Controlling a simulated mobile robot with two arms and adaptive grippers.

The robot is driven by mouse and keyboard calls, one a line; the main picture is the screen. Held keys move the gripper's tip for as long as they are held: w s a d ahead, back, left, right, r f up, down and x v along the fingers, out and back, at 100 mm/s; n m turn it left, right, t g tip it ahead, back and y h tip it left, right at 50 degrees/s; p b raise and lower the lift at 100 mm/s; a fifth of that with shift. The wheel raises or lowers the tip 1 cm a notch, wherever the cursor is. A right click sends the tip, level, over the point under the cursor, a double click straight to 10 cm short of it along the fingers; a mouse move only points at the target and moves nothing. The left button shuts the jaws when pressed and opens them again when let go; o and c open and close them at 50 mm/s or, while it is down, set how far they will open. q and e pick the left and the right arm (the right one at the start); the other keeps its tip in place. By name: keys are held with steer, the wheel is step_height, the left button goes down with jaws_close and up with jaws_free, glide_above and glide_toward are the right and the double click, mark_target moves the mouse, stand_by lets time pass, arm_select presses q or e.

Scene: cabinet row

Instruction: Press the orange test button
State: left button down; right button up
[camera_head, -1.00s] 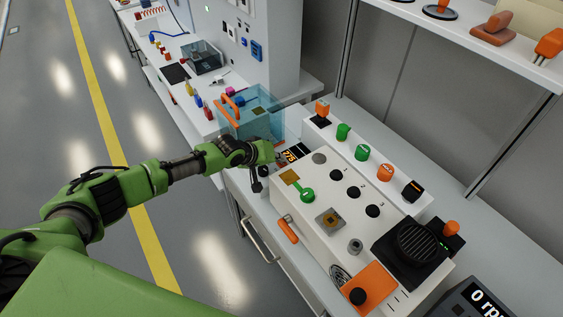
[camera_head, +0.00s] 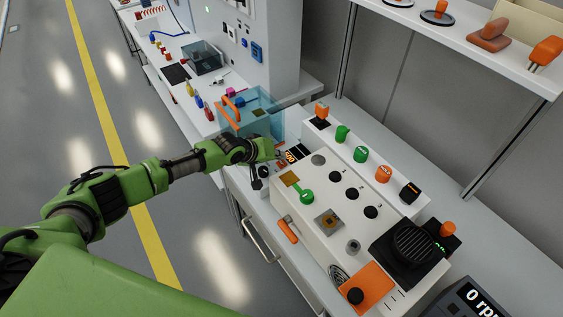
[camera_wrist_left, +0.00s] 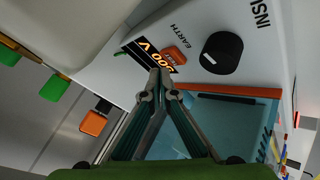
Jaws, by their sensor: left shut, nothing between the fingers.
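An orange button (camera_wrist_left: 174,54) sits on the white panel in the left wrist view, between a lit display (camera_wrist_left: 145,58) and a black knob (camera_wrist_left: 221,52). No "test" label is legible on it. My left gripper (camera_wrist_left: 160,80) is shut and empty, its fingertips just beside the display and the button; whether they touch is unclear. In the head view my left gripper (camera_head: 275,153) is at the far left end of the white panel, by the display (camera_head: 291,156); the button is not distinguishable there. My right gripper is not in view.
A translucent blue box with an orange handle (camera_head: 230,107) stands just behind the gripper. A white control box (camera_head: 318,190) with black knobs and a green lever (camera_head: 306,196) lies to the right. A shelf (camera_head: 470,35) overhangs the back right. The floor at left is clear.

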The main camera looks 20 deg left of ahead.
mark_target(279, 164)
arm_select(q)
step_height(279, 164, up, 5)
steer(key=p, duration=0.4)
steer(key=shift+f, duration=0.1)
steer(key=shift+s+f, duration=0.1)
stand_by(0.6)
